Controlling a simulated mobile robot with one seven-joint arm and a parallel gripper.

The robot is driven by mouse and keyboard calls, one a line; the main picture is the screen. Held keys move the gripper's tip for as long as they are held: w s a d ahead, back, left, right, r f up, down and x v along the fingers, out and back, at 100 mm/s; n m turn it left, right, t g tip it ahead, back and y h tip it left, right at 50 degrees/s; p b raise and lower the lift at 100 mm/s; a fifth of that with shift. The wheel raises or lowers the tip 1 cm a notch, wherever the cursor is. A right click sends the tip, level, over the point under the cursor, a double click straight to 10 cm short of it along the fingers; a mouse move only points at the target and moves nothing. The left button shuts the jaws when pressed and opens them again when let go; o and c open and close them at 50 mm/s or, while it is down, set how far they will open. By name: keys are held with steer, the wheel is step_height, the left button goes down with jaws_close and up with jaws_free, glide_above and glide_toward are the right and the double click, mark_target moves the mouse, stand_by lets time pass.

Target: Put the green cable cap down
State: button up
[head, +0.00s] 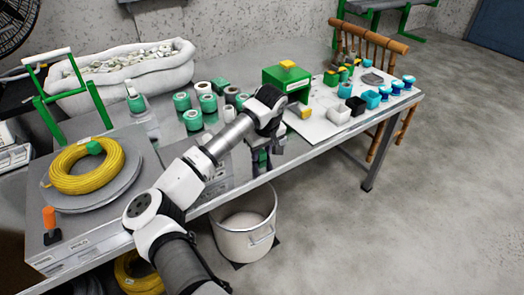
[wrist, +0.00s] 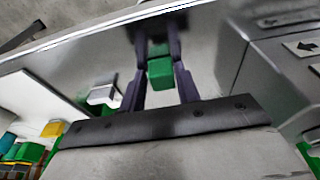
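My gripper (wrist: 160,62) has its two dark fingers on either side of a small green cap (wrist: 160,68), which fills the gap between them near the tips. In the head view my gripper (head: 262,160) points down near the front edge of the metal table (head: 235,160), with a bit of green showing at its fingers. The cap appears held above the tabletop; its clearance is hard to tell. Another small green piece (head: 94,147) sits on the yellow cable coil (head: 70,180) at the left.
Several green and white spools (head: 193,119) stand behind my arm. A green box (head: 287,80) and a white board (head: 318,122) with small containers lie to the right. A white bucket (head: 243,240) stands below the table edge. A drawer unit (wrist: 285,60) is at the right in the wrist view.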

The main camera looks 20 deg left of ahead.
steer(key=shift+s+a+f, duration=0.2)
steer(key=shift+s+f, duration=0.15)
steer(key=shift+f, duration=0.1)
steer(key=shift+r+p, duration=0.6)
steer(key=shift+p, duration=0.2)
steer(key=b+v, duration=0.1)
steer(key=v, duration=1.1)
steer(key=shift+w, duration=0.3)
steer(key=shift+r, duration=0.15)
